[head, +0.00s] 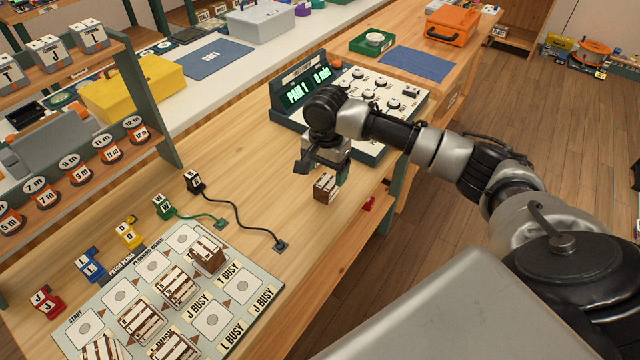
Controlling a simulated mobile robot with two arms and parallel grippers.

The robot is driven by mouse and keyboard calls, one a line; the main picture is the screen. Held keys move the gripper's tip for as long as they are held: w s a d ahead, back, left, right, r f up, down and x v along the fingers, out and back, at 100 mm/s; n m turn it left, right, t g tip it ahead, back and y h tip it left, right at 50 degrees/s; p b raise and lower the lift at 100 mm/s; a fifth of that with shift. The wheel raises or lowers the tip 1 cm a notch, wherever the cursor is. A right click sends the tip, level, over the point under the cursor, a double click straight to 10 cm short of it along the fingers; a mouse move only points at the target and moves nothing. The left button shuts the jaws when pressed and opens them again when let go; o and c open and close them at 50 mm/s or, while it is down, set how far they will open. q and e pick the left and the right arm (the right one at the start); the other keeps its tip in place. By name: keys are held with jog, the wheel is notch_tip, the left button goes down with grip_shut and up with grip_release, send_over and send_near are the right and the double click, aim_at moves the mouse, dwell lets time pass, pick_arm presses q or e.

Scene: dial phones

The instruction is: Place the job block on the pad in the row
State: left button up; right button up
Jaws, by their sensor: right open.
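A brown block with pale bands (326,187) is at the right gripper, near the table's front edge. My right gripper (323,172) points down with its jaws open, right above and around the block's top. I cannot tell whether the block touches the table. The planning board (268,278) lies at lower left, with a row of empty pads (150,265) running up from START along its left side. Several similar brown blocks (207,256) stand on the board beside that row. Other pads (245,288) near the BUSY labels are bare. My left gripper is not in view.
A control panel with a green display (309,93) stands behind the gripper.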

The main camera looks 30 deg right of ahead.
aim_at(324, 184)
jog(key=shift+s+f, duration=0.2)
jog(key=shift+f, duration=0.9)
jog(key=f, duration=0.3)
jog(key=shift+w+a+f, duration=0.1)
jog(key=shift+w+f, duration=0.15)
jog(key=shift+f, duration=0.15)
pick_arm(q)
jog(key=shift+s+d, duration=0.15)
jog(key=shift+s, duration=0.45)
pick_arm(e)
jog(key=shift+f, duration=0.55)
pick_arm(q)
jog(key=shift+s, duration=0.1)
pick_arm(e)
jog(key=c, duration=1.1)
jog(key=shift+r, duration=0.1)
jog(key=shift+r, duration=0.5)
notch_tip(324, 184, up, 3)
jog(key=shift+w+f, duration=0.1)
jog(key=shift+f, duration=0.05)
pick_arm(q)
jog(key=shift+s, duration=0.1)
pick_arm(e)
jog(key=s+d+r, duration=0.5)
jog(key=s+r, duration=0.2)
jog(key=s, duration=0.3)
jog(key=shift+s+d, duration=0.2)
jog(key=shift+d, duration=0.05)
